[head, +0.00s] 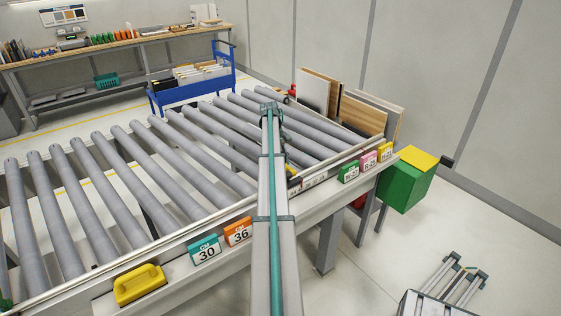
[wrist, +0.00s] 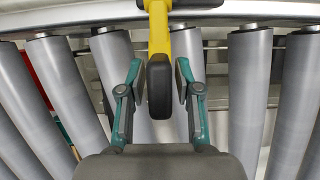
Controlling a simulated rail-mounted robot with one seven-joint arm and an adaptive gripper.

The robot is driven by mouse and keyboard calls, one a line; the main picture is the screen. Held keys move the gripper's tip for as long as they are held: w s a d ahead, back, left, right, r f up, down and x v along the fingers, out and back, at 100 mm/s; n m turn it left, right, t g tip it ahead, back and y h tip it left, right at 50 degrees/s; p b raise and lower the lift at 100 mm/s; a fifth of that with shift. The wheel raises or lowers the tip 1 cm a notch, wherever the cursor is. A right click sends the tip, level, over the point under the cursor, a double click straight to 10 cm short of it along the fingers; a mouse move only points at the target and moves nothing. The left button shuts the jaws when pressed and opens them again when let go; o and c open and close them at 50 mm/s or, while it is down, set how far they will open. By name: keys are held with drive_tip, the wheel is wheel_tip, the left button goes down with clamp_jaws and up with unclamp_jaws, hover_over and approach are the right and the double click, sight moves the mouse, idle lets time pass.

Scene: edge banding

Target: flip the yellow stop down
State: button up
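The yellow stop (wrist: 159,35) shows in the wrist view as a yellow arm running down from the top edge, with a black rounded pad (wrist: 159,92) at its end. My gripper (wrist: 160,72) is open, one finger on each side of the black pad, with a narrow gap visible on both sides. In the head view my arm covers most of this spot. A small yellow piece shows beside my arm at the conveyor's near rail; I cannot tell for sure that it is the stop.
The roller conveyor (head: 110,160) lies under my arm. Along its near rail are a yellow block with a handle (head: 139,284), a teal sign (head: 205,250), an orange sign (head: 238,232) and more signs at right. A green box (head: 406,186) stands right; boards (head: 360,115) lean behind.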

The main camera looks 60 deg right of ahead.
drive_tip(key=shift+r, duration=0.1)
drive_tip(key=v, duration=1.2)
idle(0.4)
